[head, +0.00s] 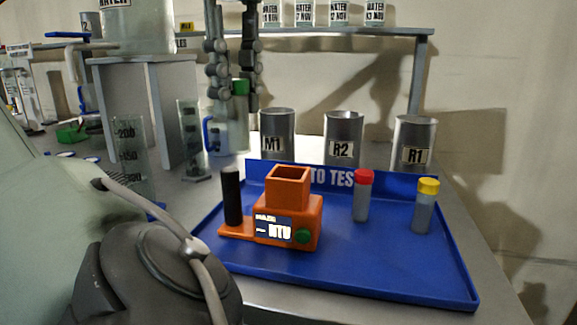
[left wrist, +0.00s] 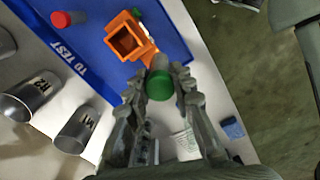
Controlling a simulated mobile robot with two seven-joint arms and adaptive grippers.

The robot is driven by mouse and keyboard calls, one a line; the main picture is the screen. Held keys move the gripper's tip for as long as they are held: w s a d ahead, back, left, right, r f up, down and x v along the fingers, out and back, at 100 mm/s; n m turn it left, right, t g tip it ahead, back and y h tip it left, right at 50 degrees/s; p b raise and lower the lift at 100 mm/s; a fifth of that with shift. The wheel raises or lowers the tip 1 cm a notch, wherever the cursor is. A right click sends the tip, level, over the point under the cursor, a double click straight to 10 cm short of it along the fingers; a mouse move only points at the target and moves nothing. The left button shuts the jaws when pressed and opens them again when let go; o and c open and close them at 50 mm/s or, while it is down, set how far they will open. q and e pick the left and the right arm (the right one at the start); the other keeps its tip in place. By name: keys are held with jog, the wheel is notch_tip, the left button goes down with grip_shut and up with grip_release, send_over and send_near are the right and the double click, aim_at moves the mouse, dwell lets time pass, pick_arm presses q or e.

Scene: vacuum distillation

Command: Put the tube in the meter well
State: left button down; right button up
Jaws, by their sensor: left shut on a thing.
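The orange meter (head: 267,222) stands on a blue tray (head: 380,268). Its square well (head: 288,175) is open at the top and looks empty; the well also shows in the left wrist view (left wrist: 127,39). A black cylinder (head: 232,196) stands on the meter's left side. My left gripper (head: 235,88) hangs from above, behind the tray, and is shut on a green-capped tube (head: 240,87). In the left wrist view the green cap (left wrist: 161,86) sits between the fingers (left wrist: 159,75), apart from the meter. My right gripper is not in view.
A red-capped tube (head: 361,200) and a yellow-capped tube (head: 424,210) stand upright on the tray. Metal cups M1 (head: 277,128), R2 (head: 343,132) and R1 (head: 414,140) stand behind it. Graduated cylinders (head: 130,160) stand at left. The tray's front is clear.

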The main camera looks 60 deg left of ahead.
pick_arm(q)
jog(key=w+f, duration=0.6)
jog(key=f, duration=0.1)
jog(key=shift+w+d+f+b, duration=0.15)
jog(key=shift+w+b, duration=0.1)
jog(key=shift+b, duration=0.15)
jog(key=shift+f, duration=0.25)
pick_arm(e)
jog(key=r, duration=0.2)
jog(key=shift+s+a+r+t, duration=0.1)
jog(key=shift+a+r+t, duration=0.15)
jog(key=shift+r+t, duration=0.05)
pick_arm(q)
jog(key=shift+f, duration=0.15)
jog(key=c, duration=1.3)
grip_release()
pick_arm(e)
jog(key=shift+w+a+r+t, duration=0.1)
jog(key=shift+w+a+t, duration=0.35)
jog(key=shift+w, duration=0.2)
